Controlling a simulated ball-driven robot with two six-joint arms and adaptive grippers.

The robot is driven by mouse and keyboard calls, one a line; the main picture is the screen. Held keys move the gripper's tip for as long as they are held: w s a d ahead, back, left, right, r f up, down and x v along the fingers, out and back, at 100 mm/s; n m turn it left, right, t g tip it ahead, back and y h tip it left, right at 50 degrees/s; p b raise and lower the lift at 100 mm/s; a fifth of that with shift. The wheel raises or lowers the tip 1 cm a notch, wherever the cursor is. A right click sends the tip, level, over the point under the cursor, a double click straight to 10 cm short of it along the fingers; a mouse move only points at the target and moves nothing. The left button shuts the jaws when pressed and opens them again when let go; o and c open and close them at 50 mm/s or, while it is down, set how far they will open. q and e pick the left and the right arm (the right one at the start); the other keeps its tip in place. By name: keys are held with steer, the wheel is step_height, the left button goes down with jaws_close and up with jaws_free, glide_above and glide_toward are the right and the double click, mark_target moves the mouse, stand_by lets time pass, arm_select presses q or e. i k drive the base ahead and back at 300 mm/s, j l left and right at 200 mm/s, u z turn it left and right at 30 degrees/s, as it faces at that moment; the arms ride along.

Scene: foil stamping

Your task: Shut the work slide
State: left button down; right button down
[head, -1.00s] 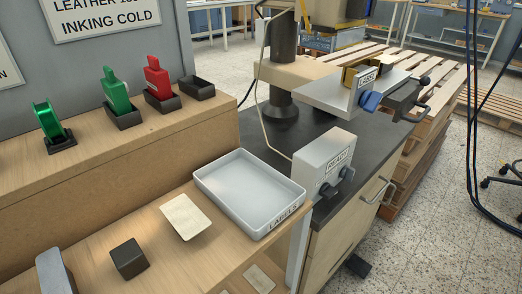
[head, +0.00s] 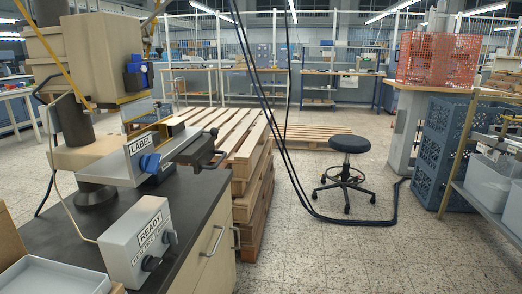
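The work slide (head: 178,150) of the foil stamping press (head: 95,60) shows at the left in the head view. It is a light grey metal piece with a LABEL sign and a blue knob (head: 150,162) on its near side. It sticks out from under the press head towards the right. A black handle (head: 207,152) is at its outer end. Neither of my grippers is in view.
A grey control box (head: 138,248) marked READY, with dark knobs, stands at the dark bench top's (head: 200,190) front. A pale tray (head: 45,278) is cut off at lower left. Wooden pallets (head: 255,165) lie behind the bench. A stool (head: 348,165) stands on open floor, beside hanging cables.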

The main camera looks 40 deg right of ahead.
mark_target(201, 150)
steer(key=k+l+z, duration=0.15)
steer(key=z, duration=0.55)
